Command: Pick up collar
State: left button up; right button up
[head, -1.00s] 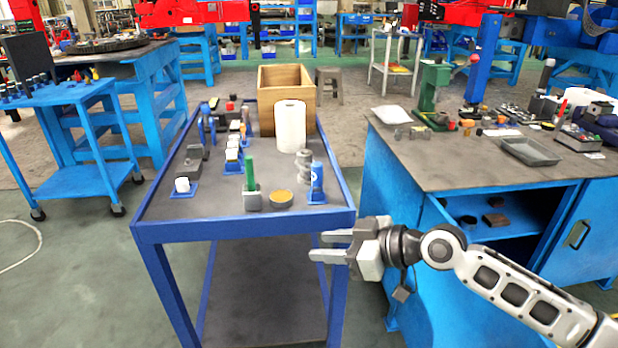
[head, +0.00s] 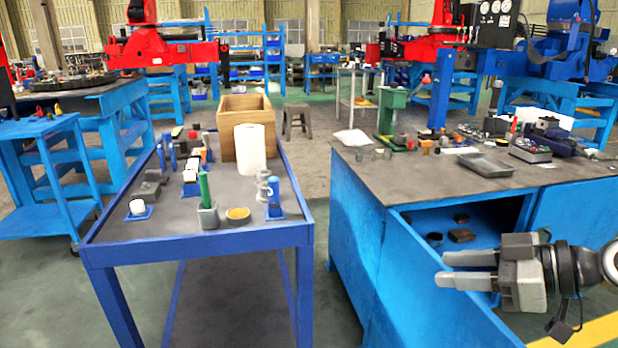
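My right gripper (head: 442,269) is at the lower right, in front of the blue workbench. Its two fingers point left, apart, with nothing between them. My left gripper is not in view. I cannot tell for certain which item is the collar. The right gripper is well to the right of these and touches none.
A wooden box (head: 237,107) and a white roll (head: 250,149) stand at the cart's back. The workbench (head: 362,172) carries a green press (head: 391,112), a grey tray (head: 485,165) and small parts. Its open bay (head: 480,215) holds a few dark pieces. A floor gap separates cart and bench.

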aim_at(261, 175)
jog(key=i, duration=1.3)
jog(key=u, duration=0.75)
